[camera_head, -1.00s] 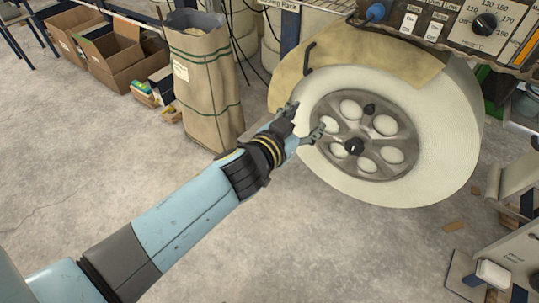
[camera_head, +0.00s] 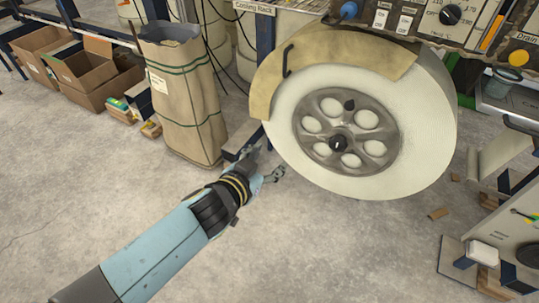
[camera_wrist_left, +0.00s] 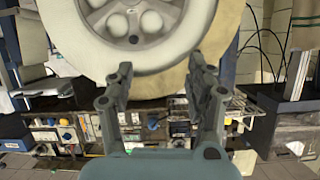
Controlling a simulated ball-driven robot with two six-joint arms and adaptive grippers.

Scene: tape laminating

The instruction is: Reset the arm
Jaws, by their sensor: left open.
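My left arm comes in from the lower left in the head view. Its gripper (camera_head: 262,165) is over the floor, to the lower left of the big white wheel (camera_head: 284,122) and apart from it in the picture. In the left wrist view the two fingers (camera_wrist_left: 162,95) stand wide apart with nothing between them. The wheel (camera_wrist_left: 85,45) fills the top of that view beyond the fingertips. My right gripper is not in view.
A tall brown paper sack (camera_head: 180,95) stands left of the wheel. Cardboard boxes (camera_head: 100,85) are at the back left. A control panel (camera_head: 450,20) is above right. A machine (camera_head: 510,245) stands at the right. The floor (camera_head: 330,245) in front is clear.

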